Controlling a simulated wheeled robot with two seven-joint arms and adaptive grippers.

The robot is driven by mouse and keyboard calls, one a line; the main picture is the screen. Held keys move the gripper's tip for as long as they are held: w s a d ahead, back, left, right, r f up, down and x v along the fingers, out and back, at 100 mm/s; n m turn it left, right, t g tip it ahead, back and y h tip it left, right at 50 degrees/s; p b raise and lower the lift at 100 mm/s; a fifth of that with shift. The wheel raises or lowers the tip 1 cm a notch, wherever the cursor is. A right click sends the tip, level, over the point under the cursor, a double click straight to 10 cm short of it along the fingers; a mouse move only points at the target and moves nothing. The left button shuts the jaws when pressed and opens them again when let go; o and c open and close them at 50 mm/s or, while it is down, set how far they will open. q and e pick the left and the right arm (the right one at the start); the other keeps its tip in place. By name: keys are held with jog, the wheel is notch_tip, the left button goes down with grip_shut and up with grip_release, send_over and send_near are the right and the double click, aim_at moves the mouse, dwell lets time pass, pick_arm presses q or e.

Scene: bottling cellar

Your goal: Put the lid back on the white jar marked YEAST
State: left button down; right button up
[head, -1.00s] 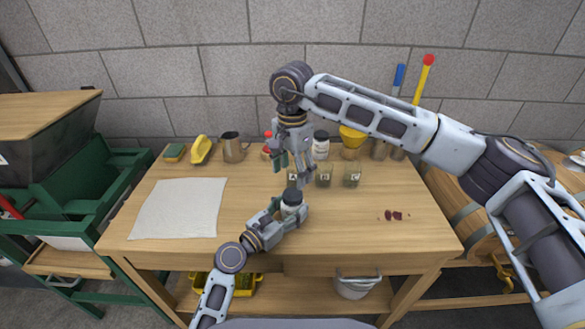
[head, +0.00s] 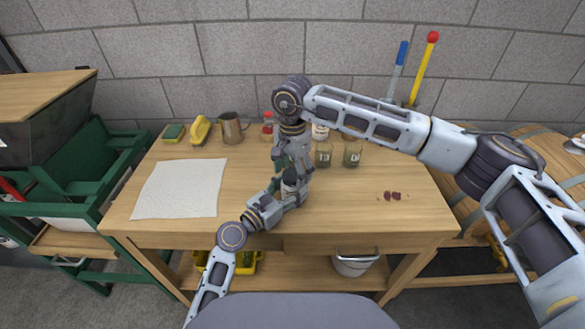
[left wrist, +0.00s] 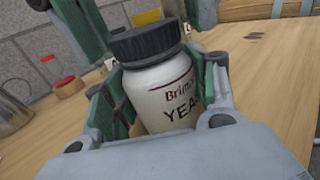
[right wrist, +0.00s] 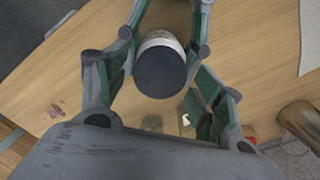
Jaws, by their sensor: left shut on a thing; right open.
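The white jar marked YEAST (left wrist: 168,92) is upright in my left gripper (head: 284,196), whose fingers are shut around its body above the bench. Its black lid (left wrist: 146,42) sits on the jar's mouth. I cannot tell whether it is screwed tight. My right gripper (head: 291,168) is just above the jar, pointing down and open. In the right wrist view its fingers stand on either side of the lid (right wrist: 160,72), apart from it. In the head view the right gripper partly hides the jar and lid.
Glass jars (head: 323,154) stand behind the grippers. A white sheet (head: 180,188) lies at left on the bench. Behind it are a metal jug (head: 231,130) and a yellow object (head: 200,129). Dark red bits (head: 391,196) lie at right. The bench's front right is clear.

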jog(key=shift+c, duration=0.4)
jog(key=c, duration=1)
jog(key=shift+m, duration=0.3)
jog(key=m, duration=1.5)
jog(key=shift+m, duration=0.3)
jog(key=m, duration=0.6)
jog(key=o, duration=1.1)
